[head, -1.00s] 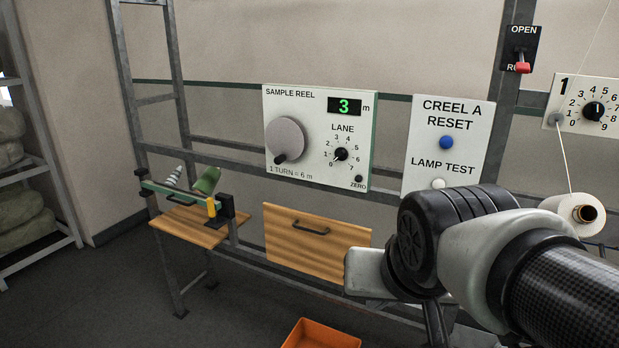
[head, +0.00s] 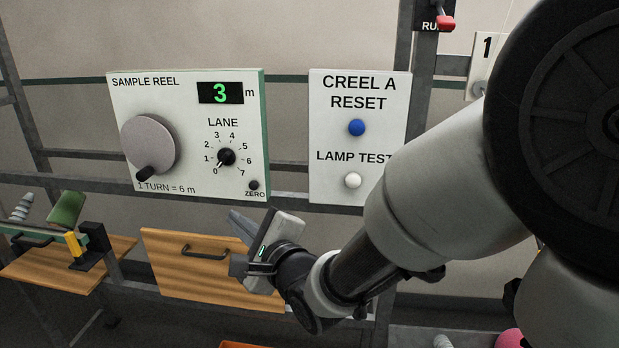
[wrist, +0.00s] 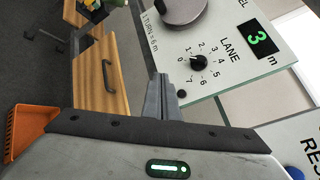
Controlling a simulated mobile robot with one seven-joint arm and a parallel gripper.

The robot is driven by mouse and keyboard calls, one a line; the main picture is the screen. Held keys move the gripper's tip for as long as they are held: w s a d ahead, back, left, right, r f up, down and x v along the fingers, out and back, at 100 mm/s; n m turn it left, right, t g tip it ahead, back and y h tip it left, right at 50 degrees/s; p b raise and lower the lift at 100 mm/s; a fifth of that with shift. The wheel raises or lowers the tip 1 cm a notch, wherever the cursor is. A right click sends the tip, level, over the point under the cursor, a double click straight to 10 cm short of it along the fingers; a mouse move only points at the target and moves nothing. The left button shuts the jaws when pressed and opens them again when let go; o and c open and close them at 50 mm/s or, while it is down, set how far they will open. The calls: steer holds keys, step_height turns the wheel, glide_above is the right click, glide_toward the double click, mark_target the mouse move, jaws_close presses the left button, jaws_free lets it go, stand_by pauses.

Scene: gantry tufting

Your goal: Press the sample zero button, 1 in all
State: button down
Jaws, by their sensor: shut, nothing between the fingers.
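The sample reel panel (head: 180,88) is a white box with a green 3 m display (head: 220,93), a grey crank disc (head: 150,143) and a black lane knob (head: 226,157) set near 0. The sample zero button (head: 254,185) is a small dark button at the panel's lower right, labelled ZERO. It also shows in the wrist view (wrist: 182,94), just right of my fingertips. My gripper (head: 234,217) is shut and empty, below the button in the head view. Its fingers also show in the wrist view (wrist: 160,78). I cannot tell how far the tips are from the panel face.
The Creel A reset panel (head: 325,185) stands to the right, with a blue button (head: 356,127) and a white lamp test button (head: 352,180). A wooden drawer (head: 170,269) is below the reel panel. An orange bin (wrist: 22,130) is low down in the wrist view.

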mark_target(253, 186)
steer(key=shift+w+a+r+m, duration=0.1)
steer(key=shift+a+m, duration=0.05)
steer(key=shift+m, duration=0.15)
steer(key=shift+w+d+p, duration=0.2)
steer(key=shift+w+p, duration=0.05)
steer(key=shift+w, duration=1.95)
steer(key=shift+w+d+p, duration=0.2)
steer(key=shift+w, duration=1.95)
steer(key=shift+w, duration=0.1)
steer(key=shift+w, duration=0.35)
